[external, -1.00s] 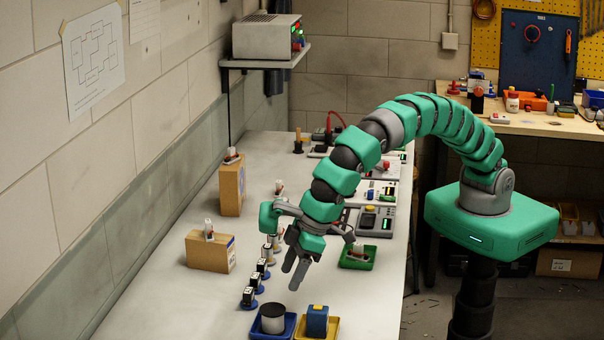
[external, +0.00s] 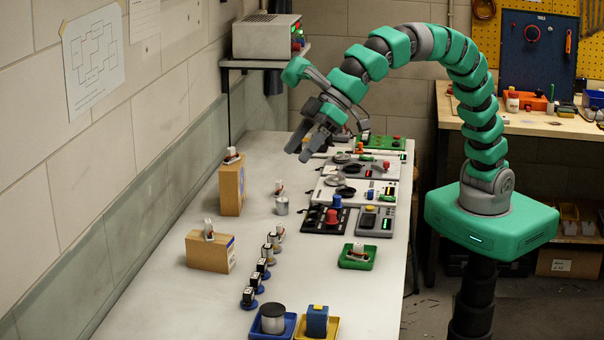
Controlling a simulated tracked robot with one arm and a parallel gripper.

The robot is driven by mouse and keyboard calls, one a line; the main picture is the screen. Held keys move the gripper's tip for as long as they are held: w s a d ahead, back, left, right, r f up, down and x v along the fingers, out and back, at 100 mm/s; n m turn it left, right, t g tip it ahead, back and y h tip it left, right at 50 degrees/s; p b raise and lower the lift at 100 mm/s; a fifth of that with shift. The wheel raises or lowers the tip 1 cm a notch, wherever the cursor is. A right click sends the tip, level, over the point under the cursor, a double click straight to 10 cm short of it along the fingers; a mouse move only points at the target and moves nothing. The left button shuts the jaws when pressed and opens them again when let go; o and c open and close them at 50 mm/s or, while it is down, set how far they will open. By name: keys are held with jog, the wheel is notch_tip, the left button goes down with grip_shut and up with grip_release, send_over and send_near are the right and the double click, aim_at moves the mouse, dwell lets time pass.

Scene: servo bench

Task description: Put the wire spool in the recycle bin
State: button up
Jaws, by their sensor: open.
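No thing stands out clearly as the wire spool. No labelled recycle bin can be made out; small blue, yellow (external: 333,327) and green (external: 344,263) trays stand on the bench. My gripper (external: 303,150) is open and empty, raised over the far half of the bench, its fingers pointing down and left, apart from these things.
A blue block (external: 317,319) stands in the yellow tray. A row of small dark blocks on round bases (external: 262,267) runs along the middle. Cardboard boxes (external: 208,252) stand at left, control panels (external: 362,220) at right. A shelf with a grey device (external: 266,34) overhangs the far left.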

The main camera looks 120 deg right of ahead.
jog(key=s+d+r+n+t, duration=0.1)
jog(key=s+d+r+t, duration=0.1)
jog(key=s+r, duration=1.1)
jog(key=s+d+r+n+t, duration=0.1)
jog(key=s+r+t, duration=0.4)
jog(key=s+r, duration=0.8)
notch_tip(320, 180, up, 3)
jog(key=shift+d+f+n+y, duration=0.1)
jog(key=shift+d+n+y, duration=0.3)
jog(key=shift+d, duration=0.5)
jog(key=shift+w+f, duration=0.1)
jog(key=w+a+f+m+g, duration=0.1)
jog(key=w+a+f+g, duration=0.1)
jog(key=w+f, duration=0.9)
jog(key=w+a+f+m+g, duration=0.1)
jog(key=w+f+g, duration=0.3)
jog(key=w+f, duration=0.8)
jog(key=shift+a+f+h, duration=0.2)
jog(key=shift+a+h, duration=0.2)
jog(key=shift+r, duration=0.1)
